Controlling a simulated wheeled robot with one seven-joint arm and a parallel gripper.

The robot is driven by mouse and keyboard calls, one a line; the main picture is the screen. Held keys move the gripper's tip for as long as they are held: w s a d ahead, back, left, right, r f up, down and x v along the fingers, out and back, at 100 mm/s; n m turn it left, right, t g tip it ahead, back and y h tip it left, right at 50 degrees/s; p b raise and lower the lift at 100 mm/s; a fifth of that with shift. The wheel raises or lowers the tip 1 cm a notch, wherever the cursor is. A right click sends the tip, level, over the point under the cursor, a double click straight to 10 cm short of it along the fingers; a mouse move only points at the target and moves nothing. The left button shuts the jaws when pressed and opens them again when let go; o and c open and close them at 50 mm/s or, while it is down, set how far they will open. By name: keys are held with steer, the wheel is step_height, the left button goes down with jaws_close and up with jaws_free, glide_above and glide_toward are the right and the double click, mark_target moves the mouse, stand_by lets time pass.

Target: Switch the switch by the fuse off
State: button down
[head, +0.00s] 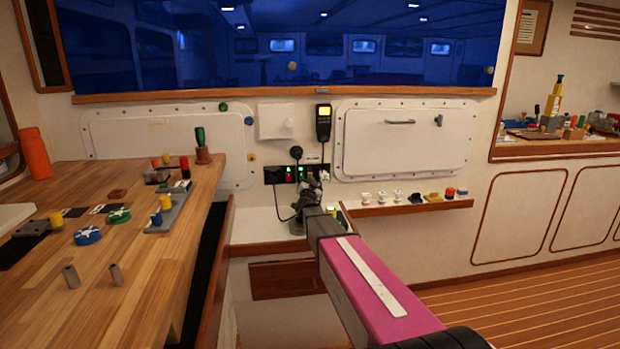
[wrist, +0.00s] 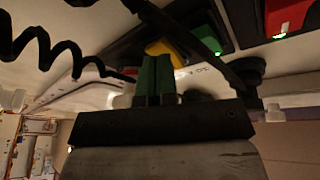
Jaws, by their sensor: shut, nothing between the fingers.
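My gripper (head: 310,190) reaches to the wall below the window, in front of a black switch panel (head: 272,175) with small red and green lights. In the wrist view my gripper's green fingers (wrist: 156,66) are shut together, with nothing between them. Just beyond the fingertips is a yellow part (wrist: 165,50); I cannot tell whether they touch. To its right are a green rocker switch (wrist: 204,38) and a red rocker switch (wrist: 286,17), each with a lit green spot near it. I cannot make out which part is the fuse. My gripper and arm hide part of the panel area in the head view.
A coiled black cord (wrist: 60,50) hangs close on the left. A handheld device (head: 323,122) hangs on the wall above. A narrow shelf (head: 410,208) with several small parts is to the right. A wooden bench (head: 150,255) with loose items stands left. The floor at right is clear.

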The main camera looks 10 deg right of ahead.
steer(key=shift+s, duration=0.1)
steer(key=s+r, duration=0.1)
steer(key=s, duration=0.5)
steer(key=shift+s+r, duration=0.15)
steer(key=shift+s, duration=0.2)
stand_by(0.4)
